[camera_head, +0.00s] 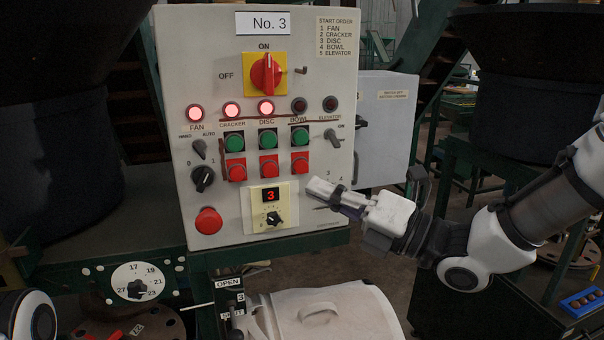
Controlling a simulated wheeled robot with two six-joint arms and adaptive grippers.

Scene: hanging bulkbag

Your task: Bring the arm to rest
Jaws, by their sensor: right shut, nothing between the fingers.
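My right arm comes in from the right edge. Its gripper (318,190) is shut and empty, pointing left in front of the lower right part of the control panel (225,90). The fingertips are beside the numeric display (270,196) and right of the red push buttons. The gripper hides part of a dial marked 3 and 4. I cannot tell whether the fingertips touch the panel. The red main switch (265,73) stands upright, towards ON. The fan, cracker and disc lamps glow; the bowl and elevator lamps are dark. My left gripper is out of view.
A white lidded container (350,312) stands below the panel. A round dial plate (138,285) is at the lower left. A grey cabinet (385,125) stands behind the panel. A blue tray (582,303) lies at the lower right. Dark vessels flank the panel.

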